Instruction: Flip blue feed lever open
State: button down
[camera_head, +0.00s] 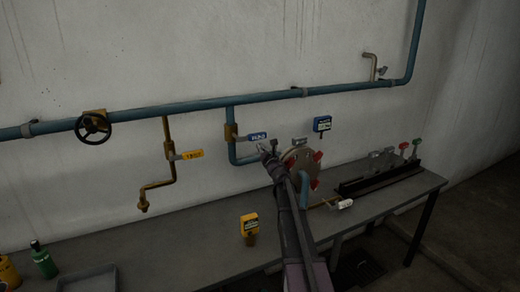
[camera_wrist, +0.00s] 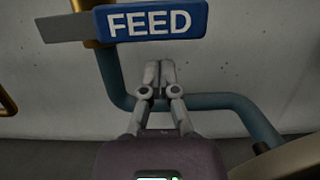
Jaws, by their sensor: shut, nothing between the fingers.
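The blue feed lever (camera_head: 256,136) points to the right from a brass valve (camera_head: 231,133) on the vertical blue pipe drop. In the wrist view its blue handle (camera_wrist: 152,21) reads FEED and lies about level across the top of the picture, crosswise to the pipe. My gripper (camera_head: 263,147) is in front of the wall, close to the handle's right end and slightly lower. In the wrist view my gripper (camera_wrist: 159,70) is shut and empty, with its fingertips just below the handle in the picture. I cannot tell whether they touch it.
A yellow lever (camera_head: 192,154) and a black handwheel (camera_head: 93,128) are to the left. A round flanged vessel end (camera_head: 301,165) with red knobs stands close to the right of my gripper. A yellow device (camera_head: 249,226) stands on the grey bench (camera_head: 185,240). A blue box (camera_head: 322,123) hangs on the wall.

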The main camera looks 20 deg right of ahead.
jog(key=shift+r+p, duration=0.3)
jog(key=shift+r, duration=0.25)
jog(key=shift+r, duration=0.1)
jog(key=shift+d, duration=0.1)
